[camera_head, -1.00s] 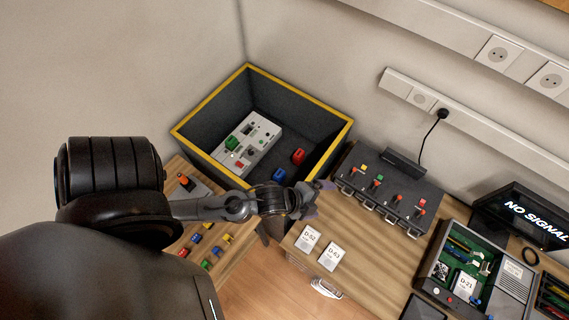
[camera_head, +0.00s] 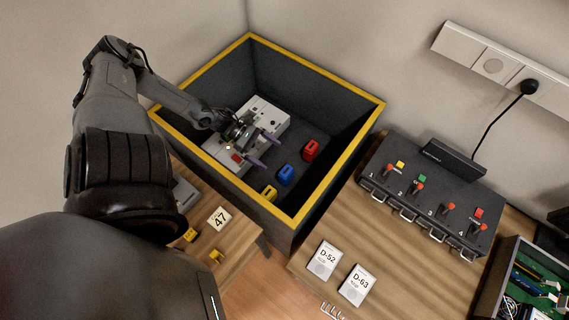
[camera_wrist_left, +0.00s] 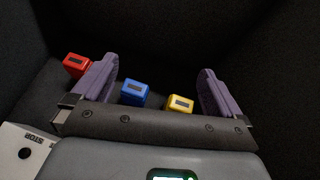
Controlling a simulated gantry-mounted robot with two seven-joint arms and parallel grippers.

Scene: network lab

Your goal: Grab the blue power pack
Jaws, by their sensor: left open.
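The blue power pack (camera_head: 286,174) stands on the floor of a dark bin with a yellow rim (camera_head: 352,139). A red pack (camera_head: 311,149) is behind it and a yellow pack (camera_head: 269,192) in front. My left gripper (camera_head: 262,148) is inside the bin, open and empty, to the left of the packs. In the left wrist view, the blue pack (camera_wrist_left: 135,92) shows between the open fingers (camera_wrist_left: 158,88), apart from them. The yellow pack (camera_wrist_left: 180,103) is also between them, and the red pack (camera_wrist_left: 76,65) is outside the left finger. My right gripper is not in view.
A light grey panel device (camera_head: 266,113) lies in the bin, partly under my left gripper. The bin walls surround the packs. A black switch box (camera_head: 428,200) and cards D-52 (camera_head: 323,260) and D-63 (camera_head: 357,285) are on the right table.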

